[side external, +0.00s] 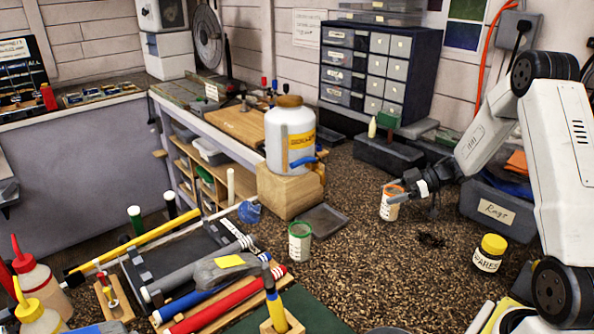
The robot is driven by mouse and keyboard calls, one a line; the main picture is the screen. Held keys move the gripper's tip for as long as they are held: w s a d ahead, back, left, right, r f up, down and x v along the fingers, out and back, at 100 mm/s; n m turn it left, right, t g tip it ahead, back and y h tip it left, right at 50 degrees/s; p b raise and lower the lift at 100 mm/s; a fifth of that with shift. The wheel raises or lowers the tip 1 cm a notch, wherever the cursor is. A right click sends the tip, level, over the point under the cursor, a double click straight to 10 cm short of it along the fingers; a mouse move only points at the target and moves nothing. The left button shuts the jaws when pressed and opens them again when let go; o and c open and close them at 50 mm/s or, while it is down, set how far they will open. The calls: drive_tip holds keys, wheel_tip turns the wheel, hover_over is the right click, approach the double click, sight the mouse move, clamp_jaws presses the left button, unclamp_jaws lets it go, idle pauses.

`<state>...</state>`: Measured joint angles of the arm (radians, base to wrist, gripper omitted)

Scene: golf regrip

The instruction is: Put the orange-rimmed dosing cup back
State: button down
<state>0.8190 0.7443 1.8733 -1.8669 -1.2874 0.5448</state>
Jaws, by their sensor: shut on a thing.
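The orange-rimmed dosing cup (388,210) is small and pale with a printed label, right of centre in the side external view. My gripper (398,194) comes in from the right and is shut on the cup near its rim. The cup looks upright. I cannot tell whether its base touches the speckled bench top or is a little above it. The fingers hide part of its right side. A similar green-rimmed cup (299,250) stands on the bench to the lower left.
A white jug (290,132) with a blue-handled tap stands on a wooden block (283,193), with a dark flat tray (322,219) beside it. Bench between the cups is clear.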

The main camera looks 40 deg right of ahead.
idle(0.6)
drive_tip(key=w+a+r+m+t+h, duration=0.15)
drive_tip(key=w+a+r, duration=0.25)
drive_tip(key=a, duration=0.5)
drive_tip(key=w+a+r+m+t+h, duration=0.1)
drive_tip(key=w+a+r+m+h, duration=0.2)
drive_tip(key=a, duration=0.5)
wheel_tip(320, 180, down, 6)
drive_tip(key=a+m+t+h, duration=0.2)
drive_tip(key=m+h, duration=0.3)
drive_tip(key=shift+r+h, duration=0.15)
drive_tip(key=shift+h, duration=0.2)
idle(0.4)
drive_tip(key=shift+r+v, duration=0.2)
drive_tip(key=shift+v, duration=2)
drive_tip(key=shift+w, duration=0.15)
